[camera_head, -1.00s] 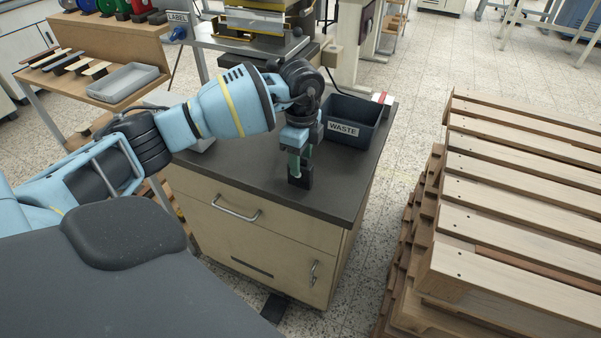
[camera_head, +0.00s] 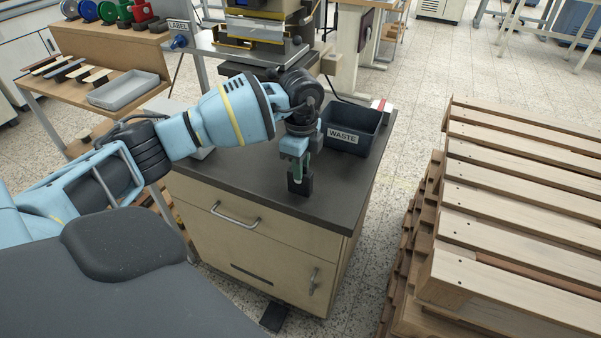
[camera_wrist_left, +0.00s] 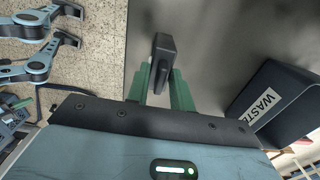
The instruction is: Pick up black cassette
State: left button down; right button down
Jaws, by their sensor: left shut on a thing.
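The black cassette (camera_head: 300,184) is a small dark block near the front edge of the dark countertop, left of the waste bin. My left gripper (camera_head: 301,168) points down at it, with green fingers shut on its upper part. In the left wrist view the cassette (camera_wrist_left: 163,47) stands out between the two green fingers of the gripper (camera_wrist_left: 161,80). I cannot tell whether its bottom touches the counter. My right gripper is not in view.
A dark bin labelled WASTE (camera_head: 352,128) stands on the countertop (camera_head: 253,182) behind and right of the gripper. A press (camera_head: 262,30) is behind it. Stacked wooden pallets (camera_head: 520,190) are at right, across a strip of floor. A grey tray (camera_head: 124,90) is on the left bench.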

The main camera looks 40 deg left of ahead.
pick_arm(q)
jog(key=shift+r, duration=0.1)
notch_tip(320, 180, up, 4)
jog(key=shift+f, duration=0.15)
jog(key=s+d+r, duration=0.1)
jog(key=s+d, duration=0.2)
jog(key=s, duration=1.2)
jog(key=shift+s, duration=0.35)
